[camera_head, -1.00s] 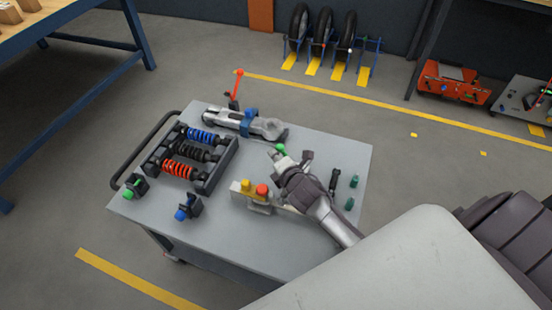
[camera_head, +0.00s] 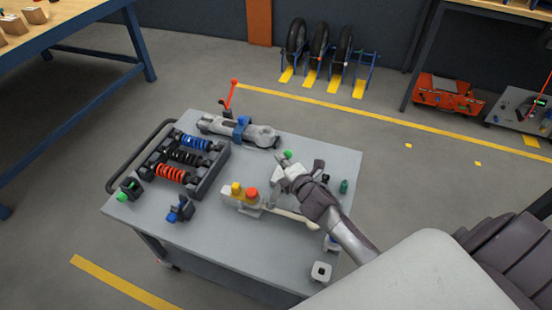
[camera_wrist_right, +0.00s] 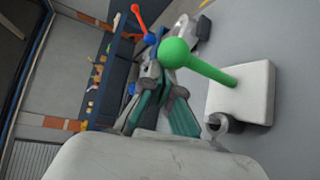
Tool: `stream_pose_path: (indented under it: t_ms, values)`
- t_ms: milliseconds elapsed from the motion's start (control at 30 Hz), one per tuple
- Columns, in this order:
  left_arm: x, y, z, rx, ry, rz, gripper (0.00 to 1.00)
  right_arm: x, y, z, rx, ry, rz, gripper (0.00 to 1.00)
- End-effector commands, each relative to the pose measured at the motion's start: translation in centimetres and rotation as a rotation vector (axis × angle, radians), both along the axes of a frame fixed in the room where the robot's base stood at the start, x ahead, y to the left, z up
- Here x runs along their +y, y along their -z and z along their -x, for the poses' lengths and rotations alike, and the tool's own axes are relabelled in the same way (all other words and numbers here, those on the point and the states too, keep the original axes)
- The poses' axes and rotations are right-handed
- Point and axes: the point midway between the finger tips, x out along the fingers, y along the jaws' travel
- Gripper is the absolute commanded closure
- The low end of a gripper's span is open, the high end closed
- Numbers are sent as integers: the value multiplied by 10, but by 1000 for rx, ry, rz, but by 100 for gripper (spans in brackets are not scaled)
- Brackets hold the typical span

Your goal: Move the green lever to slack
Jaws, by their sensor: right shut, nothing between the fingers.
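The green lever shows its round green knob (camera_head: 287,155) beside the tip of my right gripper in the head view; its lower part is hidden there. In the right wrist view, the green lever (camera_wrist_right: 200,62) leans from a white base (camera_wrist_right: 248,90), its knob toward the fingers. My right gripper (camera_head: 280,165) is shut with nothing between its fingers. In the wrist view its fingers (camera_wrist_right: 155,95) are close to the knob; I cannot tell whether they touch. I cannot read a slack mark. My left gripper is not in view.
A white square fitting (camera_head: 320,271) is near the front right edge.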

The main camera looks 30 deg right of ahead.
Motion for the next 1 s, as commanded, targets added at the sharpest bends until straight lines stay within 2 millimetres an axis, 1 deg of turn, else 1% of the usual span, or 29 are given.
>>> stream_pose_path:
  t_ms: [33, 133, 500, 700, 1000]
  values:
    - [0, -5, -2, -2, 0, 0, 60, -5, -3, 4, 2, 3, 3, 100]
    - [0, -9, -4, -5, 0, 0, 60, -11, -2, 12, 2, 2, 2, 100]
    - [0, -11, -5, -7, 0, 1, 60, -31, 8, 35, 2, 1, 1, 100]
    - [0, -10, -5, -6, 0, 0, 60, -37, 12, 42, 2, 0, 1, 100]
    - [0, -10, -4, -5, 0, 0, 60, -42, 17, 47, 4, 3, 0, 100]
